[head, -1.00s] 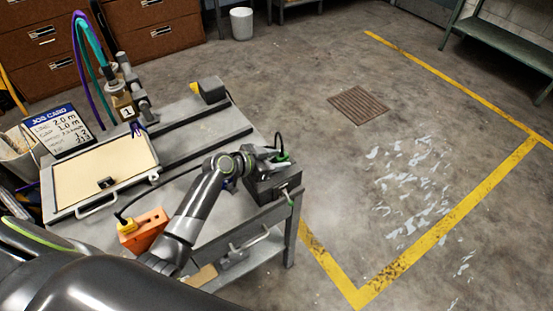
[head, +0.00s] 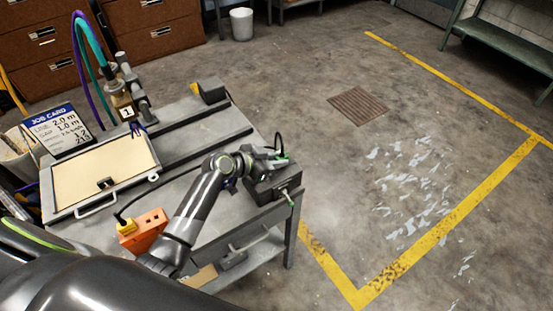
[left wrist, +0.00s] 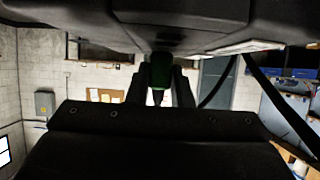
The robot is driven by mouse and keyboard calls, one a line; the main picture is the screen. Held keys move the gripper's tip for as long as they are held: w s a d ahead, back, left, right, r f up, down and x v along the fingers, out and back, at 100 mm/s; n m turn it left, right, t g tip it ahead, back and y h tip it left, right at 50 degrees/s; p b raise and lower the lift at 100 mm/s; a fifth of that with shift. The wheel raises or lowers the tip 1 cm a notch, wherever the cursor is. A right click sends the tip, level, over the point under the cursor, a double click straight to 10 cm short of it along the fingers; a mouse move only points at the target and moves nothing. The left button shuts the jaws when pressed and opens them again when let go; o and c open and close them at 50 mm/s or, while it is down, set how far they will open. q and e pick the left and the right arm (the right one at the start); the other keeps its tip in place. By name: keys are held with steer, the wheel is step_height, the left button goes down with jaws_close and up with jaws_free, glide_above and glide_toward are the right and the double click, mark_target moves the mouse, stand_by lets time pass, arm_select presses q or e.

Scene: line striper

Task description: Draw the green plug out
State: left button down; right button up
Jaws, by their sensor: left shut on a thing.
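The green plug (head: 283,156) is at the tip of my left gripper (head: 274,155), above the dark box (head: 262,187) at the cart's right corner. A black cable rises from the plug. In the left wrist view the green plug (left wrist: 160,71) sits between the two dark fingers of the left gripper (left wrist: 160,88), which is shut on it. The plug's lower end is hidden in the head view, so I cannot tell whether it is still seated in the box. My right gripper is not in view.
An orange box (head: 148,229) with a yellow plug (head: 127,227) stands on the cart (head: 205,142) beside my left arm. A cream panel (head: 104,172) with a handle and a job card (head: 61,130) are at the left.

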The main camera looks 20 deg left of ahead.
arm_select(q)
steer(key=shift+w+r, duration=0.1)
steer(key=shift+r, duration=0.15)
steer(key=shift+r+p, duration=0.3)
steer(key=shift+r, duration=0.1)
steer(key=shift+r+p, duration=1.15)
steer(key=shift+r, duration=0.5)
steer(key=shift+a+r, duration=0.1)
